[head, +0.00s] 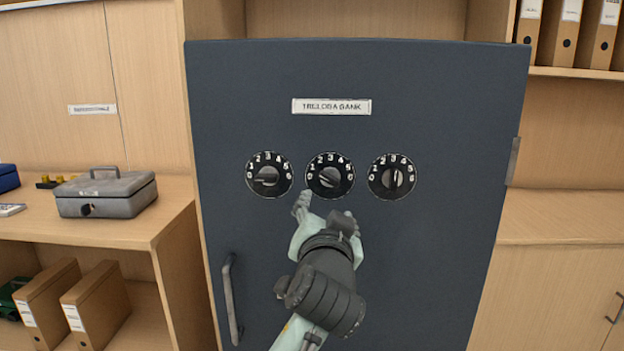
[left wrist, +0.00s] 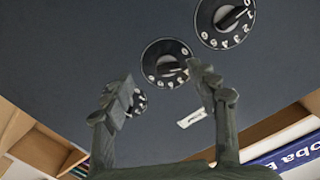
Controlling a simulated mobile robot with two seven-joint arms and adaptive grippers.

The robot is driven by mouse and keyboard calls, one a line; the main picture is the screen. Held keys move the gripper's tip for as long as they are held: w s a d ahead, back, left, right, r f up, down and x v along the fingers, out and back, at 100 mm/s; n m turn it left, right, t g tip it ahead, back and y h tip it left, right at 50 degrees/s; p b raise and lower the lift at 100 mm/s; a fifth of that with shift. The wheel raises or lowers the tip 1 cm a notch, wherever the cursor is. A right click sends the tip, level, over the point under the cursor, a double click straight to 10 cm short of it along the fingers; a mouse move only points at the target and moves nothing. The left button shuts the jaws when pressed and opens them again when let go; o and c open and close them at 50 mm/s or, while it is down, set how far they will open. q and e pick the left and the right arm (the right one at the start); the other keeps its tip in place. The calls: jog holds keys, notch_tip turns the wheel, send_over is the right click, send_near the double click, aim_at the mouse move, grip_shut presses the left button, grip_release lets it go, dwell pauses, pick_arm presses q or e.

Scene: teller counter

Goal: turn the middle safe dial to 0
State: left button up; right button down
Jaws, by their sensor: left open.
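The dark grey safe door (head: 430,270) faces me with three black dials in a row. The middle dial (head: 329,177) has white numbers and a grey knob; its knob lies slanted, with one end to the left near the 0, but the exact setting is hard to read. In the left wrist view, turned upside down, the middle dial (left wrist: 164,62) shows beyond the open fingers (left wrist: 162,92). My right gripper is not in view.
The left dial (head: 269,175) and right dial (head: 392,177) flank the middle one closely. A name plate (head: 331,106) sits above, and a door handle (head: 231,300) is at lower left. A grey cash box (head: 105,194) stands on the left shelf.

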aim_at(330, 180)
pick_arm(q)
jog(key=shift+t, duration=0.3)
jog(key=w+r, duration=0.1)
jog(key=w, duration=0.1)
jog(key=w+r, duration=0.1)
jog(key=w, duration=0.3)
jog(key=shift+w+d+r+p, duration=0.1)
jog(key=shift+d+r+p, duration=0.25)
jog(key=shift+r+p, duration=0.05)
jog(key=shift+w, duration=0.65)
jog(key=shift+f, duration=0.1)
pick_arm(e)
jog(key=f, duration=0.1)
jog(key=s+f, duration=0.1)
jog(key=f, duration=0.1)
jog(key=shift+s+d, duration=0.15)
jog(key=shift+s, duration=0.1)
pick_arm(q)
jog(key=c, duration=1.2)
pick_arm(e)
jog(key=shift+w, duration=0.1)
